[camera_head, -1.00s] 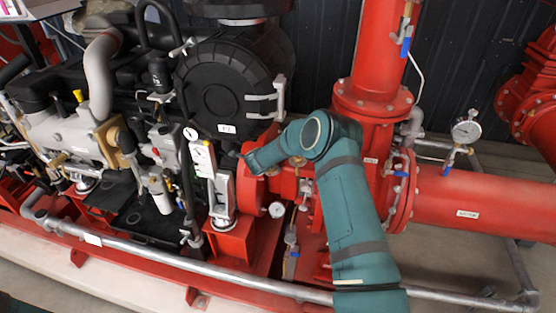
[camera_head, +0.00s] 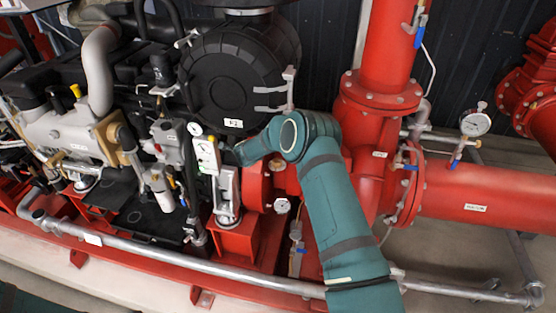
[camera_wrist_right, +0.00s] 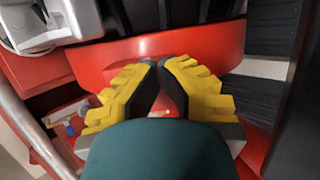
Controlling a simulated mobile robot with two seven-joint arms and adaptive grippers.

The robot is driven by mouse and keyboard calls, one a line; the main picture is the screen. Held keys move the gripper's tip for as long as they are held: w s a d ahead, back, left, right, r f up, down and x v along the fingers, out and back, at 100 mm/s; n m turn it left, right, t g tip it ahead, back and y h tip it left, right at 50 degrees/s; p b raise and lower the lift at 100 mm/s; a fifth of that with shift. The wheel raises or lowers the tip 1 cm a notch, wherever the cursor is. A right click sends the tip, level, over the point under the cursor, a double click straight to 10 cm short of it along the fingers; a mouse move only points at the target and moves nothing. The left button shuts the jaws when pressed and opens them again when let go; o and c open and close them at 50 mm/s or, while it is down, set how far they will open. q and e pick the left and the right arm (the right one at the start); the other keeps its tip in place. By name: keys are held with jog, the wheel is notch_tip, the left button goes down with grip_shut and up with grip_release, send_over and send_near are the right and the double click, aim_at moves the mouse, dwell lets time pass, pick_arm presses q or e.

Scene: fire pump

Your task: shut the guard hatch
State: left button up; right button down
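My right arm comes in from the lower right in the head view. Its far end is beside the black round housing (camera_head: 232,75), and its gripper is hidden there. In the right wrist view, my right gripper (camera_wrist_right: 160,65) has yellow fingers with black pads. The tips meet, with no object seen between them. A red curved surface (camera_wrist_right: 180,45) lies just beyond the tips; contact cannot be told. It may belong to the red guard (camera_head: 256,187) low beside the housing in the head view. I cannot clearly pick out the hatch or how far open it is. My left gripper is out of view.
The engine (camera_head: 75,135) stands to the left. A red vertical pipe (camera_head: 388,50) and a red horizontal pipe (camera_head: 490,198) stand to the right, with a gauge (camera_head: 475,123). A grey rail (camera_head: 190,266) runs along the front. A grey metal part (camera_wrist_right: 50,20) is close at the wrist view's upper left.

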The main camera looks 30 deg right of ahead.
jog(key=shift+w+a+f, duration=0.25)
jog(key=shift+f, duration=0.2)
jog(key=shift+a, duration=0.2)
jog(key=shift+s+a+r, duration=0.15)
jog(key=shift+s+r, duration=0.05)
jog(key=shift+r, duration=0.05)
jog(key=d+v, duration=0.1)
jog(key=v, duration=1)
jog(key=s+a+f+n+g+y+b, duration=0.2)
jog(key=s+a+f+n+y+b, duration=0.2)
jog(key=s+a+f+n, duration=0.75)
jog(key=s+a+f+n+g+y+b, duration=0.1)
jog(key=s+a+f+n, duration=0.1)
jog(key=s, duration=0.5)
jog(key=s+a+f+n+g+y+b, duration=0.1)
jog(key=s+a+f+n+g, duration=0.1)
jog(key=s+n, duration=0.4)
jog(key=s+a+f+n+g+y+b, duration=0.1)
jog(key=s+a+f+n, duration=0.3)
jog(key=s, duration=0.5)
notch_tip(320, 180, down, 2)
jog(key=shift+s+f+g+y, duration=0.1)
jog(key=shift+s+g+y, duration=0.2)
jog(key=shift+g, duration=0.2)
